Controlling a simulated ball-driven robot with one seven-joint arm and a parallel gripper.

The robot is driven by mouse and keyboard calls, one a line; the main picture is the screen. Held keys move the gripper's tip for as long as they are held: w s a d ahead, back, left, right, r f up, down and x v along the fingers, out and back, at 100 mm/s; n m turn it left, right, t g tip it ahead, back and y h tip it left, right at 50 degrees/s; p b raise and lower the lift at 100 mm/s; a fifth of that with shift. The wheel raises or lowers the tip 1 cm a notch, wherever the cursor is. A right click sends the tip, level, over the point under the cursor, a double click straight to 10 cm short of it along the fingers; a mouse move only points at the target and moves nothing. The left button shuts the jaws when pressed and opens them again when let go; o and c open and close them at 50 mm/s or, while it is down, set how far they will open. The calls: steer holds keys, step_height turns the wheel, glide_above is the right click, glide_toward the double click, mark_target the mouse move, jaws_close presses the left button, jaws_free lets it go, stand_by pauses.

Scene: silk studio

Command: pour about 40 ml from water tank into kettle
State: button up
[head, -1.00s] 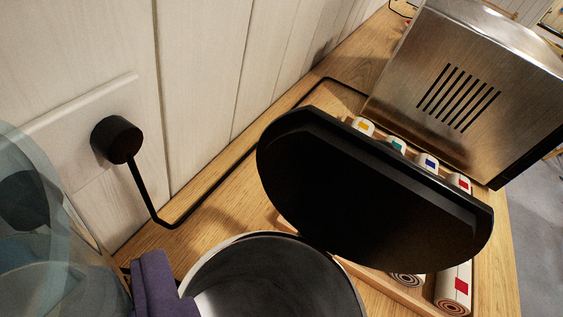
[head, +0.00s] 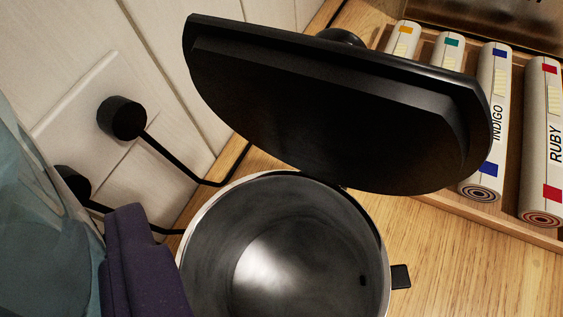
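The kettle (head: 205,228) stands at the bottom centre, seen from above into its metal inside. Its black lid (head: 330,110) is swung open, upright behind the mouth. A bright patch shows on the kettle's floor; I cannot tell whether water is in it. The water tank (head: 35,215), clear and bluish, is at the left edge, mostly cut off. A purple finger of my gripper (head: 143,262) shows beside the tank, left of the kettle's rim. The other finger is hidden. The tank keeps its place beside the finger as the view moves, so my gripper appears shut on it.
Fabric rolls with coloured labels (head: 490,130) lie in a wooden tray (head: 505,228) at the right. Black plugs (head: 122,118) with cords sit on the white panelled wall behind. A metal box (head: 480,22) is at the top right. Bare wood counter shows right of the kettle.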

steer(key=d+m+b, duration=0.1)
steer(key=b, duration=0.1)
steer(key=d+r+m+y+b, duration=0.1)
steer(key=b, duration=0.2)
steer(key=shift+w+r+t, duration=0.1)
steer(key=shift+w+t, duration=0.05)
steer(key=shift+t, duration=0.15)
steer(key=shift+d+r+m+y+b, duration=0.1)
steer(key=shift+r+m+y+b, duration=0.55)
steer(key=shift+b, duration=0.45)
steer(key=shift+r+m+t+y+b, duration=0.3)
steer(key=shift+m+b, duration=0.1)
steer(key=shift+m, duration=0.15)
steer(key=shift+r+m+t+y+b, duration=0.35)
steer(key=shift+r+m+b, duration=0.1)
steer(key=shift+m, duration=0.15)
steer(key=shift+a, duration=0.3)
steer(key=shift+a+r+m, duration=0.1)
steer(key=shift+r+m, duration=0.1)
steer(key=shift+m, duration=0.2)
steer(key=shift+a, duration=0.15)
steer(key=shift+a, duration=0.3)
steer(key=shift+a+r, duration=0.1)
